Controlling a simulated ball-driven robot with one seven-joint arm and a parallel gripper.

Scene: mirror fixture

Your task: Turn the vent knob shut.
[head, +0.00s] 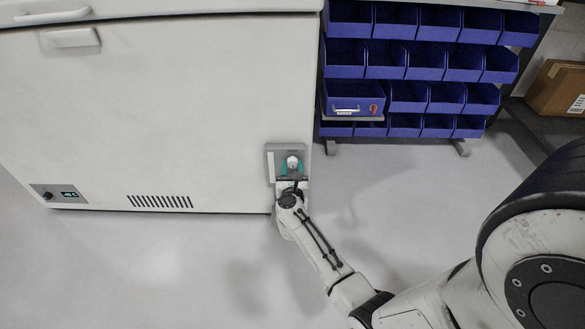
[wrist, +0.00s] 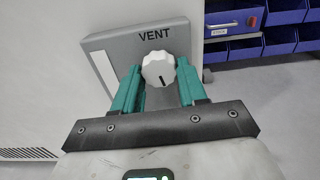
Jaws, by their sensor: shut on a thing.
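The vent knob (wrist: 158,69) is a white fluted dial with a dark pointer line, on a grey panel (wrist: 109,44) marked VENT. In the wrist view the pointer line is toward the bottom of the knob. My gripper (wrist: 158,76) has teal fingers on both sides of the knob and is shut on it. In the head view the knob (head: 292,162) sits on the panel at the lower right of the white chest freezer, between the fingertips of my gripper (head: 292,168). My wrist hides the lower part of the panel.
The white freezer (head: 150,110) fills the left, with a dark control panel (head: 59,194) and a slotted grille (head: 160,202). A rack of blue bins (head: 430,60) stands at the right, with a cardboard box (head: 558,88) beyond. The floor in front is clear.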

